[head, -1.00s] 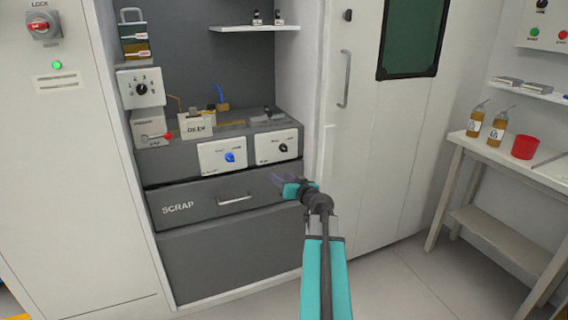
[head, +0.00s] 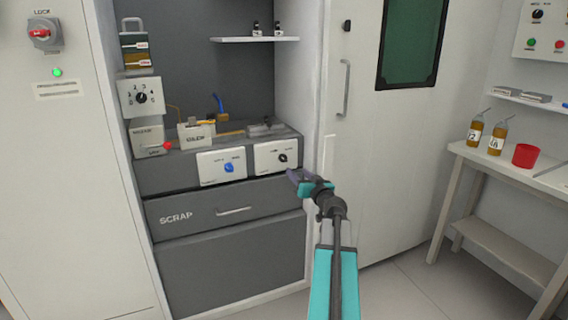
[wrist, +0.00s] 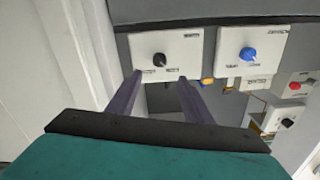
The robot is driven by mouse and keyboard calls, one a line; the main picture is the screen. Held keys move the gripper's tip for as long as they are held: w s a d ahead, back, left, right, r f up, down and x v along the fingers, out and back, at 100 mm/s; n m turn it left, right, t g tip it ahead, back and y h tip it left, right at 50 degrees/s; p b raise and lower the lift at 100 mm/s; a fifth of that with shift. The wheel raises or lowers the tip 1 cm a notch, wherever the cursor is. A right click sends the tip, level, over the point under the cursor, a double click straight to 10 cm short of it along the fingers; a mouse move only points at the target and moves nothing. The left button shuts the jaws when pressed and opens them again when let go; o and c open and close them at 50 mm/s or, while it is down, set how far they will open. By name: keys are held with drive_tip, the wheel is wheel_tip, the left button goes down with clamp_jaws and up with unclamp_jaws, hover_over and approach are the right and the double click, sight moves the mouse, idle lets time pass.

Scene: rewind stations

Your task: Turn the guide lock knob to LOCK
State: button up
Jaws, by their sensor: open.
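Two white knob panels sit on the grey station front. The right panel (head: 262,165) carries a small black knob (head: 283,158); the left one carries a blue knob (head: 229,168). Their labels are too blurred to read, so I cannot tell which is the guide lock knob. My gripper (head: 293,176) is open and empty, at the lower right corner of the black knob's panel. In the wrist view, the black knob (wrist: 159,60) lies just beyond the gap between the fingertips (wrist: 160,80), apart from them. The blue knob (wrist: 247,54) lies to the right.
A red switch (head: 41,34) under a LOCK label is on the cabinet at left. A numbered dial box (head: 140,97) and a red-knobbed lever (head: 167,146) stand left of the panels. The SCRAP drawer (head: 190,216) is below. A white door (head: 355,130) is at right.

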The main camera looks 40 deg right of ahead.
sight(284, 159)
drive_tip(key=shift+x, duration=6.35)
drive_tip(key=shift+c, duration=0.4)
drive_tip(key=c, duration=0.9)
drive_tip(key=shift+a+f, duration=0.1)
drive_tip(key=shift+a, duration=0.15)
drive_tip(key=shift+c, duration=0.4)
drive_tip(key=shift+d, duration=0.15)
